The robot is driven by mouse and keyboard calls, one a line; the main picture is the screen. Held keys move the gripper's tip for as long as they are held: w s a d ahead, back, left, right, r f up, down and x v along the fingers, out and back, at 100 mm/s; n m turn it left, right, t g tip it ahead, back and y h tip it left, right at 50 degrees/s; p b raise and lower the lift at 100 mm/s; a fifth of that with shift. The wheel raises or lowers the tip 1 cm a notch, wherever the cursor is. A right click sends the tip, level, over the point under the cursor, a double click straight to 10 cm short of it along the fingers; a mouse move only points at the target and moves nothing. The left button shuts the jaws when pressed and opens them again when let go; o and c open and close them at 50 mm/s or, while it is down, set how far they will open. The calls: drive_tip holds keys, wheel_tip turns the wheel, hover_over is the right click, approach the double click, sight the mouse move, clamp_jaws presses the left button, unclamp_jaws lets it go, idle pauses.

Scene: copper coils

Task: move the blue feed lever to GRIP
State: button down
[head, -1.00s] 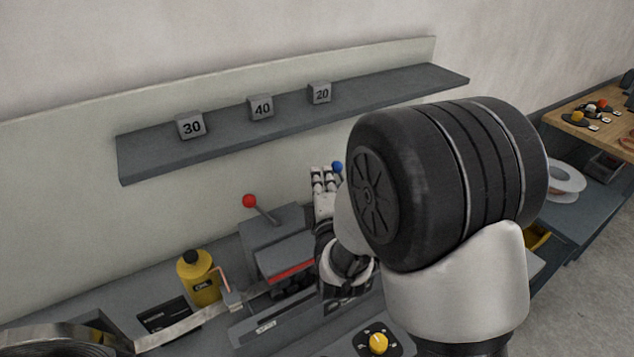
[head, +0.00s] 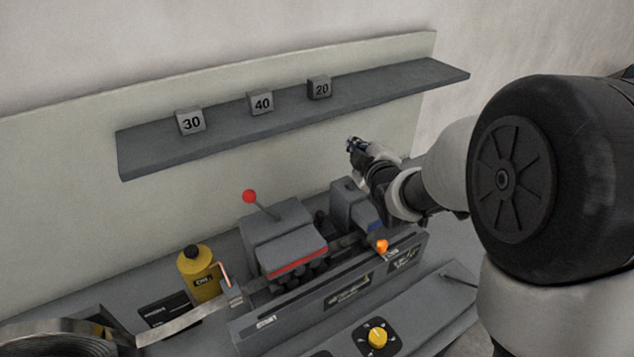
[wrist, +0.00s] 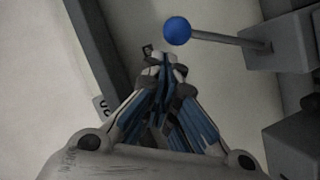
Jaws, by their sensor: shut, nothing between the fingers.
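The blue feed lever shows in the wrist view as a blue ball (wrist: 177,30) on a thin grey rod, which runs right to a grey housing (wrist: 280,40). My gripper (wrist: 163,58) is shut and empty; its tips are just below the ball in that picture, and I cannot tell whether they touch it. In the head view my gripper (head: 354,145) is above the grey unit with a blue stripe (head: 352,200). The lever's ball is not clearly visible there, probably behind my gripper. I cannot read a GRIP mark.
A red-ball lever (head: 249,197) stands on the left grey unit with a red stripe. An orange lamp (head: 382,247) glows on the machine. A yellow knob (head: 378,338) is in front, and a yellow oil bottle (head: 199,275) stands left. The shelf (head: 220,138) holds numbered blocks.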

drive_tip(key=shift+w+d+b, duration=0.35)
drive_tip(key=shift+d, duration=0.2)
idle(0.4)
